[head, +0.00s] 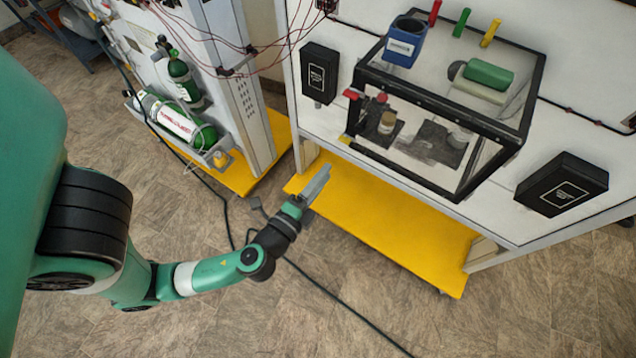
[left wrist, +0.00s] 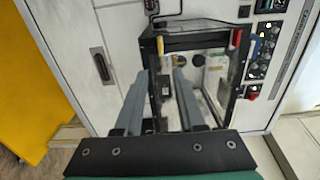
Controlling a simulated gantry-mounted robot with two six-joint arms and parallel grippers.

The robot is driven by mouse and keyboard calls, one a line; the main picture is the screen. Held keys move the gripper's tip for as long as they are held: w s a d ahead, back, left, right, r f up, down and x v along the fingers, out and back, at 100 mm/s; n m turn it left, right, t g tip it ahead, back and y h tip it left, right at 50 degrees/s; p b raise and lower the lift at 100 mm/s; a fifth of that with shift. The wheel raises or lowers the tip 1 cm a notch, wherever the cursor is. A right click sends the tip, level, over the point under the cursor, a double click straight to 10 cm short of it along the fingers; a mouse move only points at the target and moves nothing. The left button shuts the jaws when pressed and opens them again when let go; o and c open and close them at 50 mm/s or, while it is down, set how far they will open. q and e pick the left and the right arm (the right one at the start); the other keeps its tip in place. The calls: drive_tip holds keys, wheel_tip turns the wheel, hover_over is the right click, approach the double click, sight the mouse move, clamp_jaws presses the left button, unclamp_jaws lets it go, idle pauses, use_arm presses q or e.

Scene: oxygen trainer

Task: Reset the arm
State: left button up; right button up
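My left arm reaches in from the left in the head view. Its gripper (head: 317,186) is empty, above the floor and the yellow base at the left end of the trainer. In the left wrist view the two grey fingers of this gripper (left wrist: 160,75) stand apart with a clear gap, holding nothing. The black-framed clear box (head: 440,100) on the trainer is up and to the right of the gripper, apart from it. The box frame also shows beyond the fingers in the left wrist view (left wrist: 200,41). My right gripper is not in view.
A blue container (head: 405,42) and a green cylinder (head: 488,75) are at the box top. A yellow base (head: 400,215) lies below. A black cable (head: 335,298) crosses the otherwise open floor.

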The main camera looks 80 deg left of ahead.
use_arm(q)
drive_tip(key=shift+v, duration=0.9)
drive_tip(key=w+d+r+n+t+y, duration=0.2)
drive_tip(key=w+r+n, duration=0.45)
drive_tip(key=r, duration=1.05)
drive_tip(key=w+d+r+n+t, duration=0.1)
drive_tip(key=w+r+n+t, duration=0.45)
drive_tip(key=r, duration=1.25)
drive_tip(key=d+r+m+t+h+p, duration=0.1)
drive_tip(key=d+r+t+h, duration=0.2)
drive_tip(key=d+r+h, duration=0.45)
drive_tip(key=d+r+m+t+h+p, duration=0.2)
drive_tip(key=d+r+t+h, duration=0.15)
drive_tip(key=r+h, duration=0.55)
wheel_tip(320, 180, up, 17)
drive_tip(key=p, duration=1.5)
drive_tip(key=shift+s+d+y+p, duration=0.25)
drive_tip(key=shift+y+p, duration=0.1)
drive_tip(key=shift+y, duration=0.1)
